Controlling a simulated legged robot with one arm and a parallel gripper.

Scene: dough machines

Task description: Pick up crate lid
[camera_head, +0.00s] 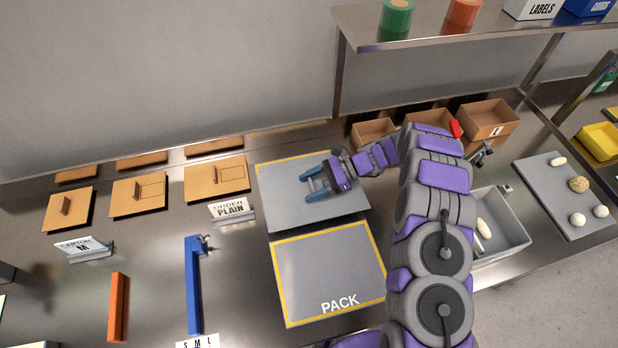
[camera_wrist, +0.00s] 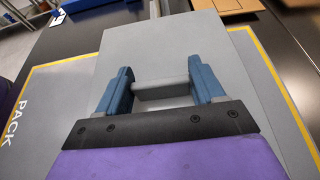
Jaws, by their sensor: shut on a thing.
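The crate lid (camera_head: 285,212) is a flat grey panel with a raised grey bar handle. In the head view it lies over a grey mat with a yellow border, in the middle of the steel table. My gripper (camera_head: 306,187) is above the lid, its blue fingers pointing left. In the wrist view the lid (camera_wrist: 150,45) spreads out beyond my gripper (camera_wrist: 164,82), and the handle (camera_wrist: 160,90) is between the two fingers, which are shut on it. I cannot tell whether the lid touches the mat or hangs just above it.
A PACK mat (camera_head: 325,275) lies clear in front. The open grey crate (camera_head: 512,232) with a pale piece inside stands right, partly behind my arm. A tray (camera_head: 550,190) holds dough pieces. An ORDER PLAIN sign (camera_head: 231,209) stands close left. A shelf (camera_head: 440,40) overhangs the back right.

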